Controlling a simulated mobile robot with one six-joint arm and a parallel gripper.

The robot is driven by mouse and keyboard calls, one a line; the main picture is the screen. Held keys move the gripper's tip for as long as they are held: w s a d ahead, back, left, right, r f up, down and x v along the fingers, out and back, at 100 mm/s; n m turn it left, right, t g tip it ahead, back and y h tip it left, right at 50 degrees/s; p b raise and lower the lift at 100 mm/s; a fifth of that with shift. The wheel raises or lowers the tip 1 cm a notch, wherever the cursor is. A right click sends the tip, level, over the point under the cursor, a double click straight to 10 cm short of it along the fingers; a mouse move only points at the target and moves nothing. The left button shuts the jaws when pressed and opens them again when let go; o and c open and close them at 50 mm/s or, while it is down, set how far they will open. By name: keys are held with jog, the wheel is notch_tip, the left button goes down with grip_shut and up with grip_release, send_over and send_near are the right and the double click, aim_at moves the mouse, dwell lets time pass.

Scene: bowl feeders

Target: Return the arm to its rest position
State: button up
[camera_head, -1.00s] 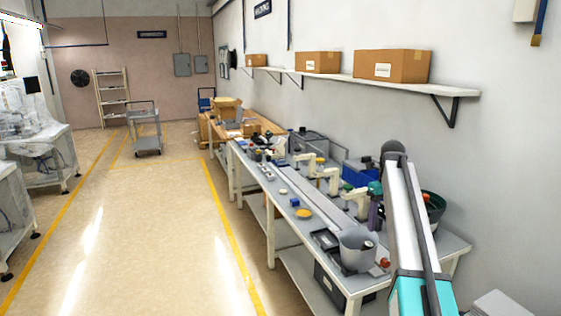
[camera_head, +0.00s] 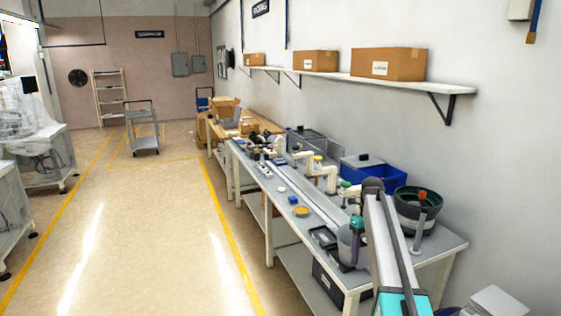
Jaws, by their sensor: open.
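My arm, with a white and dark link and teal joints, rises from the bottom of the view over the near end of the workbench (camera_head: 440,248). It bends at a dark elbow and hangs down to its wrist. My arm covers part of the bench.
A dark green bowl feeder (camera_head: 405,207) and a grey post with an orange top (camera_head: 420,222) stand right of my arm. A blue bin (camera_head: 385,181) stands behind. A shelf (camera_head: 445,87) with cardboard boxes (camera_head: 388,64) is above.

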jog(key=s+a+f+n+g+b, duration=0.1)
jog(key=s+a+f+n, duration=0.15)
jog(key=s+f, duration=0.7)
jog(key=s+a+f+n+g, duration=0.15)
jog(key=s+a+f, duration=0.35)
jog(key=f, duration=0.8)
jog(key=s+a+f+n+g+b, duration=0.1)
jog(key=s+a+f+g, duration=0.1)
jog(key=s+f, duration=0.8)
jog(key=s+a+f+n, duration=0.1)
jog(key=s+f+n, duration=0.3)
jog(key=s+n, duration=0.4)
jog(key=s+a+f+n, duration=0.1)
jog(key=s+f+n, duration=0.4)
jog(key=s+n, duration=0.4)
jog(key=s+a+f+n, duration=0.1)
jog(key=s+f+n, duration=0.4)
jog(key=s+n, duration=0.4)
jog(key=shift+s+a+f+b, duration=0.15)
jog(key=shift+s+b, duration=0.2)
jog(key=shift+s, duration=1.15)
jog(key=shift+t, duration=0.25)
